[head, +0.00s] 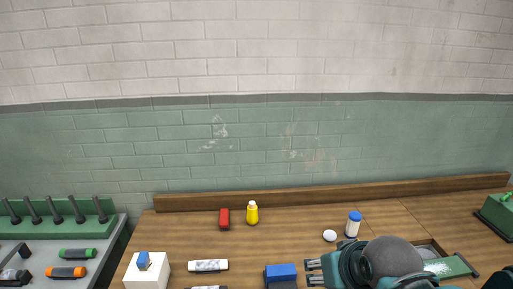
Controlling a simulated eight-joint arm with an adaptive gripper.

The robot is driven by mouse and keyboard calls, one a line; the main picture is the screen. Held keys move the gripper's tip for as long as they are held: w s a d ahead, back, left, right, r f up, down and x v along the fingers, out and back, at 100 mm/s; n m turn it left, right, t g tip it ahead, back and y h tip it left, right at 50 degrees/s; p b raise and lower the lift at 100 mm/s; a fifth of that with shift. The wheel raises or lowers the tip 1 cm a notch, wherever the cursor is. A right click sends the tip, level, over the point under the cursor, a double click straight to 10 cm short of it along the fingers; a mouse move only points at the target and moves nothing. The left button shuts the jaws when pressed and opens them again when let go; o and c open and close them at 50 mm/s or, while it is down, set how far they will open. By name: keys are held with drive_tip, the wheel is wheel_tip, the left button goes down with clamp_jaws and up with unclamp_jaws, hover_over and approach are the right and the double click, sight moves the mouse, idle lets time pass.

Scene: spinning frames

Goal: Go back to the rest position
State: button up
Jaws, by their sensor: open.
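My gripper (309,272) is at the bottom of the head view, right of centre, with its fingers pointing left. It is open, and nothing shows between its fingertips. A blue-topped block (281,272) is just left of the fingertips; I cannot tell whether they touch. My arm's rounded grey and teal links fill the lower right and hide part of the table behind them.
A red block (224,218), yellow bottle (252,214), white ball (329,235) and blue-capped bottle (353,224) stand on the wooden table (185,230). A white roll (208,266) and white box (147,272) are left. A pegged green rack (58,222) stands far left.

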wheel_tip(320, 180, down, 6)
drive_tip(key=b, duration=0.5)
idle(1.0)
